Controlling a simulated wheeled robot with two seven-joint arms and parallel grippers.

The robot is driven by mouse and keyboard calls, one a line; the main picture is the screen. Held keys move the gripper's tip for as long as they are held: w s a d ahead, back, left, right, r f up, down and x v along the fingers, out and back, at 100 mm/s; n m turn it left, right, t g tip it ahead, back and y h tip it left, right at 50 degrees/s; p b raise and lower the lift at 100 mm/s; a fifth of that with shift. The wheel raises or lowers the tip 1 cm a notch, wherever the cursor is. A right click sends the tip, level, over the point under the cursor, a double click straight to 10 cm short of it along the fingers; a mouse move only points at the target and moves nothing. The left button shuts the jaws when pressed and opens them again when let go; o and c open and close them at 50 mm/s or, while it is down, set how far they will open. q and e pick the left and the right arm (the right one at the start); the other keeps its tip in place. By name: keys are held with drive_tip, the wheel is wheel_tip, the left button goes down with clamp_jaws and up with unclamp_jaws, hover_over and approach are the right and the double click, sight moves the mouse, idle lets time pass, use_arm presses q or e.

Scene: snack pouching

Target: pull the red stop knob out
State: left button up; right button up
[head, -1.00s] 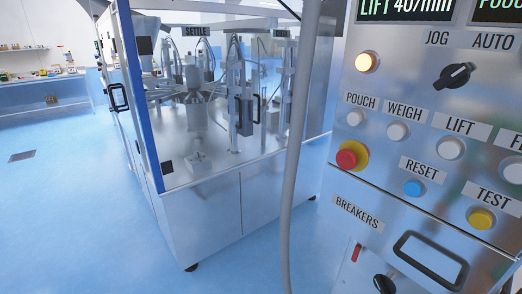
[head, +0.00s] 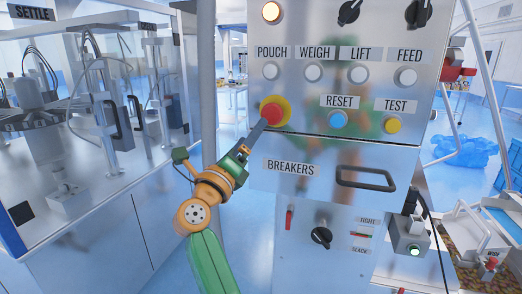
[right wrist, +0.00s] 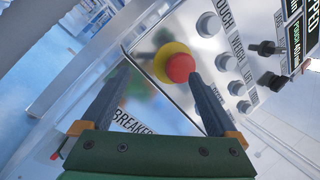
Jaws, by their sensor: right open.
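The red stop knob (head: 271,112) sits on a yellow round base (head: 286,104) at the left edge of the steel control panel, below the POUCH label. My right gripper (head: 263,125) reaches up to it from below. In the right wrist view, the knob (right wrist: 180,68) stands just beyond the fingertips, closer to the right finger. My right gripper (right wrist: 158,74) is open there, with its fingers apart and nothing held. I cannot tell whether a fingertip touches the knob. My left gripper is not in view.
Near the knob are white buttons (head: 314,73), a blue RESET button (head: 338,120) and a yellow TEST button (head: 392,125). A dark handle (head: 366,179) sticks out below. A grey post (head: 207,80) and a glazed machine (head: 95,120) stand to the left.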

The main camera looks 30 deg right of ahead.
sight(272, 115)
drive_tip(key=s+r+m+y+b, duration=0.2)
drive_tip(key=s+r+m+y, duration=0.25)
drive_tip(key=m, duration=0.35)
drive_tip(key=shift+g, duration=0.3)
drive_tip(key=p+x, duration=0.3)
drive_tip(key=x, duration=0.3)
drive_tip(key=shift+d+f, duration=0.1)
drive_tip(key=shift+d, duration=0.2)
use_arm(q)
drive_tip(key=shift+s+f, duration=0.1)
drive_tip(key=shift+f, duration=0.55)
use_arm(e)
drive_tip(key=shift+a, duration=0.15)
clamp_jaws()
